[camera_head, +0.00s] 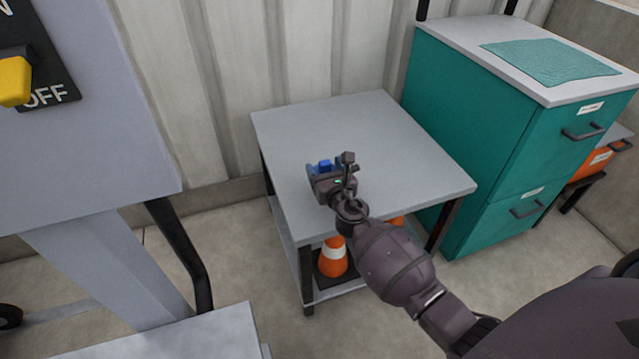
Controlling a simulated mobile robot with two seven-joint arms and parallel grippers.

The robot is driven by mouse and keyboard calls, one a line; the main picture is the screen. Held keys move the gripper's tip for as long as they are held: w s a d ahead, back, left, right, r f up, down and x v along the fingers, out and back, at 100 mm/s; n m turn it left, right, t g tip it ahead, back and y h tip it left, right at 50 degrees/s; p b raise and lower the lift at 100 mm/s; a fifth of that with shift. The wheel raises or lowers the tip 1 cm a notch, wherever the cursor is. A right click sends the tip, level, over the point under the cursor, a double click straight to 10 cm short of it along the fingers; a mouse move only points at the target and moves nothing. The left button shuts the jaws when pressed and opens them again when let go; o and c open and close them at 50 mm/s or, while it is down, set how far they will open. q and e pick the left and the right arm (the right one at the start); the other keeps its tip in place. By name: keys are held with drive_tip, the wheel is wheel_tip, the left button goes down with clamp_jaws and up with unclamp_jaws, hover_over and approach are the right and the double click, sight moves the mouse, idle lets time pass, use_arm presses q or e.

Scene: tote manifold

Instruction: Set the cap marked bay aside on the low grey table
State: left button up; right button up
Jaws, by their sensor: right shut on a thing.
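The low grey table (405,150) stands in the middle, against the corrugated wall. My right gripper (328,170) is over the left part of its top, with the arm coming in from the lower right. It is shut on a small blue cap (325,164), which shows just beyond the gripper body. Most of the cap is hidden by the gripper, and no marking on it can be read. I cannot tell whether the cap touches the tabletop. My left gripper is not in view.
An orange and white cone (334,258) stands on the table's lower shelf. A teal drawer cabinet (475,125) with a grey top stands close to the right. A grey panel with a yellow switch (14,82) is at the left. The rest of the tabletop is clear.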

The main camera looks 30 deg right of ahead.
drive_tip(key=shift+f, duration=0.15)
wheel_tip(320, 180, down, 4)
drive_tip(key=b, duration=0.2)
drive_tip(key=shift+s+b, duration=0.1)
drive_tip(key=shift+b, duration=0.25)
drive_tip(key=shift+f, duration=0.2)
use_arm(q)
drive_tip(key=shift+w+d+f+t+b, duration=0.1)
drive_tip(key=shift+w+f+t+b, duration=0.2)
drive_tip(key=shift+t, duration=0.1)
use_arm(e)
drive_tip(key=shift+r, duration=0.15)
drive_tip(key=shift+r, duration=0.15)
drive_tip(key=shift+f, duration=0.3)
drive_tip(key=o, duration=1)
drive_tip(key=shift+r, duration=0.1)
